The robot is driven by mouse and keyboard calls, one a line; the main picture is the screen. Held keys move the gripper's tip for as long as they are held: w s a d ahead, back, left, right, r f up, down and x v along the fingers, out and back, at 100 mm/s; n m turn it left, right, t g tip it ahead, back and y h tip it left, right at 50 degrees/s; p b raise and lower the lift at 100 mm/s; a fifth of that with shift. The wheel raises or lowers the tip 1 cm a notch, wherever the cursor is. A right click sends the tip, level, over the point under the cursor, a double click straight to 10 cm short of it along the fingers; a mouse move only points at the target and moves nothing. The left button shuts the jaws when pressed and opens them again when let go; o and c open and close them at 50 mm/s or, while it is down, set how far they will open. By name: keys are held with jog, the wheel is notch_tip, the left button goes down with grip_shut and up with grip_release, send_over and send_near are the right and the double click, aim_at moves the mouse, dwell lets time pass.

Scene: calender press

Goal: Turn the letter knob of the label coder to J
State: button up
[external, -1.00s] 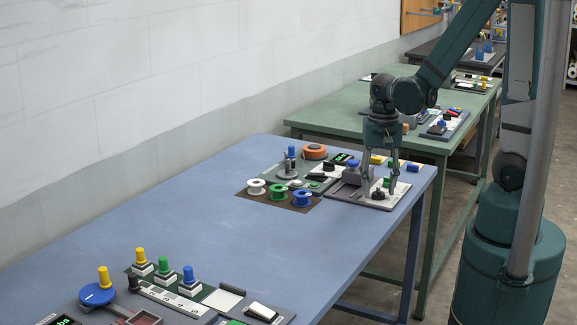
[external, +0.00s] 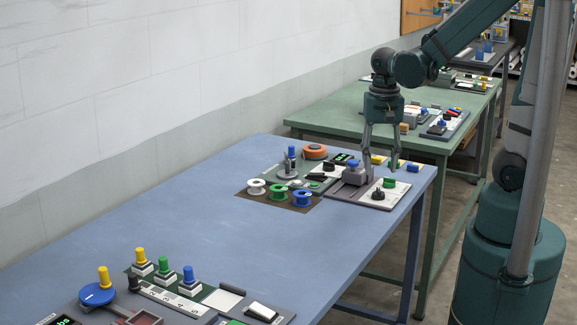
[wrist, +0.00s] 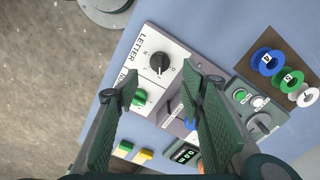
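The label coder is a pale panel (wrist: 178,47) marked LETTER, at the far end of the blue bench. Its black letter knob (wrist: 160,63) stands on the panel and also shows in the external view (external: 378,194). Small letters ring the knob, but I cannot tell which one it points to. A green knob (wrist: 139,98) sits beside it, partly behind a finger. My gripper (external: 382,174) is open and empty, raised above the panel. In the wrist view my gripper (wrist: 160,77) has its fingers spread wide, with the letter knob visible beyond the gap.
White, green and blue spools (external: 279,191) lie on a brown mat left of the coder. An orange disc (external: 315,151) is further back. The middle of the blue bench (external: 190,210) is clear.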

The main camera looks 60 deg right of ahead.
jog(key=shift+r, duration=2.25)
jog(key=shift+a+r, duration=0.1)
jog(key=a+r+n+t, duration=0.7)
jog(key=r+n, duration=0.3)
jog(key=n, duration=0.2)
jog(key=shift+s+a, duration=0.25)
jog(key=shift+a, duration=0.4)
jog(key=shift+f, duration=0.1)
notch_tip(320, 180, down, 13)
jog(key=b, duration=1.3)
